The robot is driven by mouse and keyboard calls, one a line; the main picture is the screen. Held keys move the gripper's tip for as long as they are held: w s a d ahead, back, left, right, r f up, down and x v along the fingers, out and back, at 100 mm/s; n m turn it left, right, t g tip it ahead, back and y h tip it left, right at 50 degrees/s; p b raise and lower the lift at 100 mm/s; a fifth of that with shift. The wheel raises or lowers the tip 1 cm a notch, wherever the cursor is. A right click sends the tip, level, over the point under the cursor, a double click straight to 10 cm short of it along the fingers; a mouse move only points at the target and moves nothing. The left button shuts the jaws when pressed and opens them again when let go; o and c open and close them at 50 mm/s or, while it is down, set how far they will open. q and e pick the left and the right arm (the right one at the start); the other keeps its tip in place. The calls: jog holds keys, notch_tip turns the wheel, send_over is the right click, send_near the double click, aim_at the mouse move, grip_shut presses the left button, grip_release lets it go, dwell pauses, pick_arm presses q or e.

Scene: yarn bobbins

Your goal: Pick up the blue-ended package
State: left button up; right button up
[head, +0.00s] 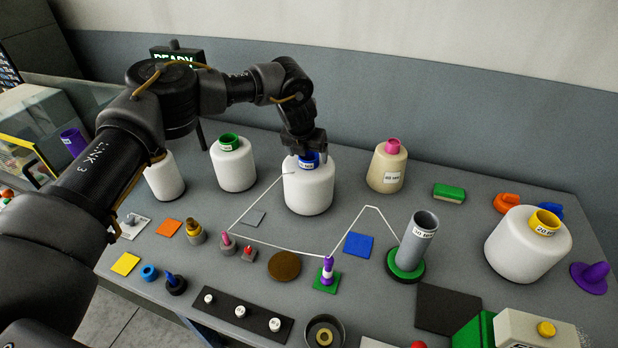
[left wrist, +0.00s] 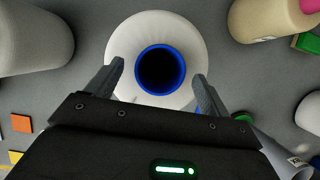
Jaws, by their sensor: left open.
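The blue-ended package (head: 308,190) is a white yarn bobbin with a blue tube end, standing upright in the middle of the table. My left gripper (head: 306,155) is right above its top in the head view. In the left wrist view, the blue ring (left wrist: 161,72) with its dark hole lies between the two open fingers (left wrist: 160,80) of my left gripper, one finger on each side. Whether the fingers touch the package, I cannot tell. A white thread runs from near the package to small posts on the table. My right gripper is not in view.
White bobbins with a green end (head: 233,165) and a yellow end (head: 525,245) stand left and far right. A beige, pink-ended bobbin (head: 387,168) stands right of the package. A grey tube (head: 418,240) on a green-and-black base stands nearer. Small coloured parts cover the front.

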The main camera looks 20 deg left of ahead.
pick_arm(q)
jog(key=shift+x, duration=0.75)
grip_shut()
jog(key=shift+w+r, duration=0.1)
jog(key=shift+r, duration=0.05)
